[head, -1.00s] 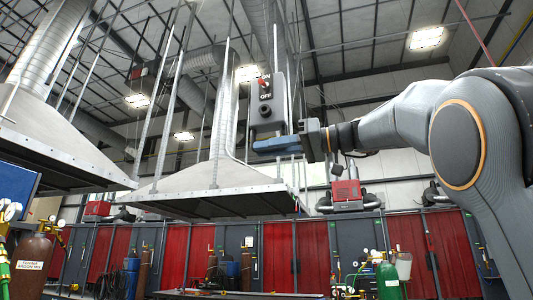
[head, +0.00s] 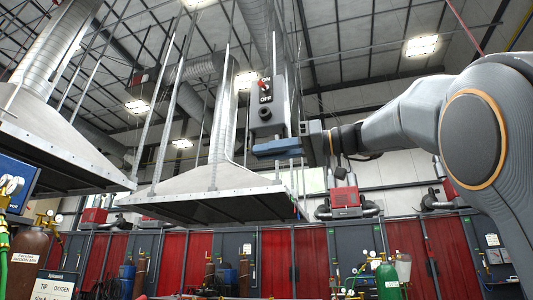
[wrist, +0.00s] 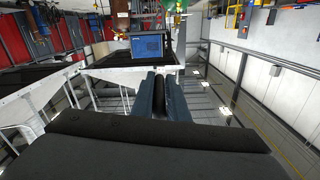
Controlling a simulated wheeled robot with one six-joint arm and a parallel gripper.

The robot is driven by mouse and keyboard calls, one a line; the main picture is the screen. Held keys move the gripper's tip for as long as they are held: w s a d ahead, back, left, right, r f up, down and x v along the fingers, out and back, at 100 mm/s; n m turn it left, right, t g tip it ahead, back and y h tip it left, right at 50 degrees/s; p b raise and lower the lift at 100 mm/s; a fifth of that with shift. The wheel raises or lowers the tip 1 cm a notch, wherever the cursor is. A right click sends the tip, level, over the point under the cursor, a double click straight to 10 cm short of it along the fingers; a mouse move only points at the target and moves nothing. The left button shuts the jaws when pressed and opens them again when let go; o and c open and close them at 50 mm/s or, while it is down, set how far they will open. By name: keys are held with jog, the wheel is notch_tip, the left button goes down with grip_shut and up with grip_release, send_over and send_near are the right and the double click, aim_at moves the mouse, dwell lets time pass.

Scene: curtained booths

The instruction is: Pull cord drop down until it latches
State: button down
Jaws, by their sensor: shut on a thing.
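The cord drop looks like a grey hanging box (head: 266,98) with a red ON/OFF switch and a round black fitting on its face, high in the head view. My gripper (head: 278,147) reaches in from the right, with its blue fingers level at the box's lower end. In the wrist view, the two blue fingers (wrist: 160,97) are closed around a dark rounded piece (wrist: 159,96), which seems to be part of the cord drop. The exact contact is hidden in the head view. I cannot tell from these frames whether it is latched.
A large pale hood (head: 215,200) hangs behind and below my gripper, with another hood (head: 50,150) at the left. Red curtains (head: 294,262) line the back. A green gas cylinder (head: 387,280) stands low at the right. The air around the gripper looks open.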

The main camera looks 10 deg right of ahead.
jog(key=shift+w+f, duration=0.1)
jog(key=c, duration=1.8)
grip_release()
jog(key=shift+o, duration=0.2)
jog(key=v, duration=0.7)
jog(key=shift+d, duration=0.4)
